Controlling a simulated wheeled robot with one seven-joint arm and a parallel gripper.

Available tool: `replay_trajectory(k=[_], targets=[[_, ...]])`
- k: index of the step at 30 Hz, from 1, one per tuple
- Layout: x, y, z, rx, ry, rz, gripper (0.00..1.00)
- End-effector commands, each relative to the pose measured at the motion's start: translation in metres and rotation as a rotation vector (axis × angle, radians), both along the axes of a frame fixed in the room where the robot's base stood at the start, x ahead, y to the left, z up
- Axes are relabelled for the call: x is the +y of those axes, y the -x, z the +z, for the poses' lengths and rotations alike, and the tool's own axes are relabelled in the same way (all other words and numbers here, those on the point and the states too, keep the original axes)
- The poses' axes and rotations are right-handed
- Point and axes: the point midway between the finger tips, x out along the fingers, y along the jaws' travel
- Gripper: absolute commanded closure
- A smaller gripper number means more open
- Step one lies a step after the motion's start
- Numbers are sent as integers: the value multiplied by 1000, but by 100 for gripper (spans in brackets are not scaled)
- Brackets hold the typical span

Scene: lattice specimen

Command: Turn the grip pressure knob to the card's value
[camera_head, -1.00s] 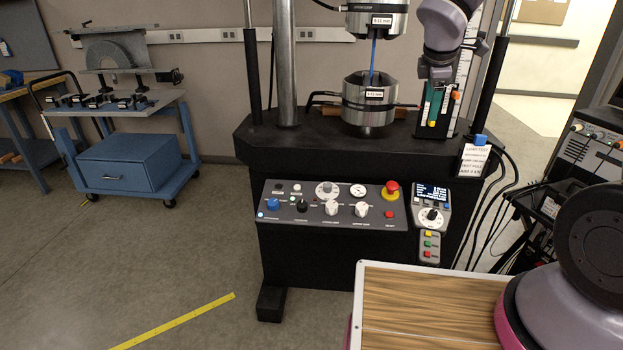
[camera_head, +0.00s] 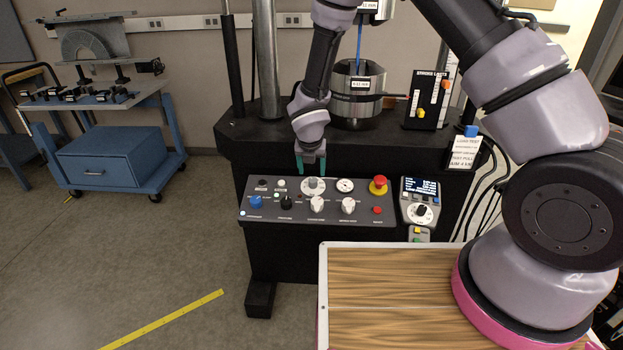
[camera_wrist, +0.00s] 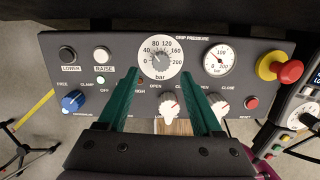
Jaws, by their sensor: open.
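The grip pressure knob (camera_wrist: 158,57) is a pale round knob on a white dial marked 0 to 200 bar; its exact setting is too small to tell. In the head view the knob (camera_head: 313,184) is at the console's upper middle. My gripper (camera_wrist: 161,73) has two green fingers, open and empty, apart on either side below the dial in the wrist view. In the head view my gripper (camera_head: 311,166) is pointing down just above the knob, apparently not touching. The white card (camera_head: 466,153) is at the machine's right; its small print is mostly unreadable.
The pressure gauge (camera_wrist: 218,59) and red-yellow emergency stop (camera_wrist: 280,68) are right of the dial. Two white knobs (camera_head: 317,204) (camera_head: 348,205) and a blue knob (camera_head: 255,202) are below. A handset (camera_head: 420,206) hangs at right. The steel lower grip (camera_head: 358,95) stands behind.

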Motion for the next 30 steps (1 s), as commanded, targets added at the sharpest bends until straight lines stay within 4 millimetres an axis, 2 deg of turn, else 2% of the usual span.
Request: replay_trajectory(k=[3, 9, 21, 26, 27, 30], targets=[[-1, -8, -22, 1, 2, 0, 33], [-2, -19, -45, 0, 1, -1, 33], [-1, -22, -51, 0, -1, -3, 33], [-2, -22, -51, 0, -1, -3, 94], [-2, -22, -51, 0, -1, -3, 100], [-1, -22, -51, 0, -1, -3, 100]])
